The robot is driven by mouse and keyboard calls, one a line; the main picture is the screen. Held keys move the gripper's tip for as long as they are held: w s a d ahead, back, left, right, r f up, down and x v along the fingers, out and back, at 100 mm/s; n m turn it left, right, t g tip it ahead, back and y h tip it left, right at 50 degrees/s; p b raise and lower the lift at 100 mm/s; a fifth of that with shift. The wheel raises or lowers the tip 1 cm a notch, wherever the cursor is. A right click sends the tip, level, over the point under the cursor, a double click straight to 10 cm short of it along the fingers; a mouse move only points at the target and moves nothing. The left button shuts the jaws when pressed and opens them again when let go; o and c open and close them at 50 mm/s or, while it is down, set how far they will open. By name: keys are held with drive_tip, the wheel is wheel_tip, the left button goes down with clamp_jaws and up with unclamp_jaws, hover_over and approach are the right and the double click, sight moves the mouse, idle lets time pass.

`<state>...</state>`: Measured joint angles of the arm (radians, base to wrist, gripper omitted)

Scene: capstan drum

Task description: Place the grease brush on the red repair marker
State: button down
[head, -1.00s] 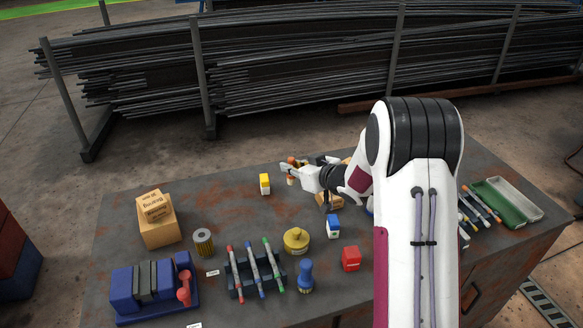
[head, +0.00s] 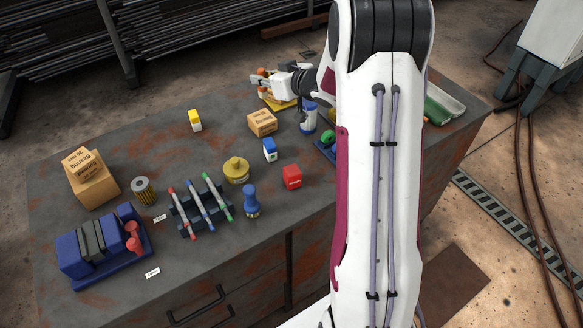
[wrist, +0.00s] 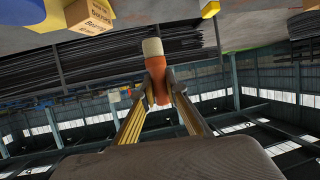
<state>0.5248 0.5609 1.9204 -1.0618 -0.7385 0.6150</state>
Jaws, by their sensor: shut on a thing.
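My gripper (head: 260,83) is shut on a short orange cylinder with a cream end, which looks like the grease brush (head: 262,73). In the wrist view the brush (wrist: 153,62) sits between both fingertips, cream end pointing away from the palm. In the head view the gripper is above the far part of the bench, behind a small cardboard box. A red block with a white label (head: 292,177) stands front right of the box, well apart from the gripper. A red pen (head: 180,214) lies on a dark rack.
Yellow (head: 195,121) and blue (head: 270,150) blocks stand on the bench (head: 120,150). Near the red block are a yellow round pot (head: 236,170) and a blue knobbed object (head: 251,202). The small cardboard box (head: 262,122) and a blue-white can (head: 309,116) stand near the gripper.

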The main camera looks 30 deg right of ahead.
drive_tip(key=s+d+r, duration=0.2)
drive_tip(key=s+d, duration=0.3)
drive_tip(key=s, duration=0.2)
drive_tip(key=n+g+y, duration=0.1)
drive_tip(key=n+y, duration=0.2)
drive_tip(key=y, duration=0.1)
hover_over(293, 170)
drive_tip(key=shift+f, duration=2.85)
drive_tip(key=shift+f, duration=0.1)
drive_tip(key=shift+f, duration=2)
